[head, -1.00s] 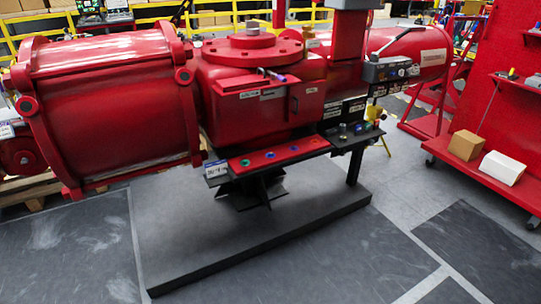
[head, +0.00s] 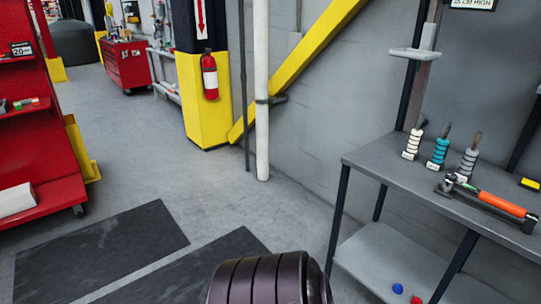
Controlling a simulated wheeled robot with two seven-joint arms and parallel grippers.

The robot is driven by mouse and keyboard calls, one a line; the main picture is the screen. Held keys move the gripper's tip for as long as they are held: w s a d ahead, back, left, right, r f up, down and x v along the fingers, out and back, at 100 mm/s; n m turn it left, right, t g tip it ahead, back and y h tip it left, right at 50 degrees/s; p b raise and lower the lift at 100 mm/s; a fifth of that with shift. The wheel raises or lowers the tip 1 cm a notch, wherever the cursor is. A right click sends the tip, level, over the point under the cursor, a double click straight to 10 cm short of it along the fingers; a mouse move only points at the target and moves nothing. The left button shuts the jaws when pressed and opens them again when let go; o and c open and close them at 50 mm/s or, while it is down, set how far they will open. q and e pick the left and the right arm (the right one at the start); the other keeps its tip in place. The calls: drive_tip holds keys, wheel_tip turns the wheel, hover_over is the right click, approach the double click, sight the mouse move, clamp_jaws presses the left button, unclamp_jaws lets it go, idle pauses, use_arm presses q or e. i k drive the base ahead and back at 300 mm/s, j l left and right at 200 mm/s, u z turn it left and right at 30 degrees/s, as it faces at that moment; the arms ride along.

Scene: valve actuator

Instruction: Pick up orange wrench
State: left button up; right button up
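A tool with an orange handle, which looks like the orange wrench (head: 502,204), lies on the grey workbench (head: 392,160) at the right of the head view. Its metal head points left and its dark end reaches toward the right edge of the picture. Neither of my grippers is in view.
A blue ball (head: 398,289) and a red one sit on the bench's lower shelf. A white pipe (head: 261,100) stands left of the bench.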

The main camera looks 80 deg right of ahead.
sight(447, 186)
drive_tip(key=z, duration=4.15)
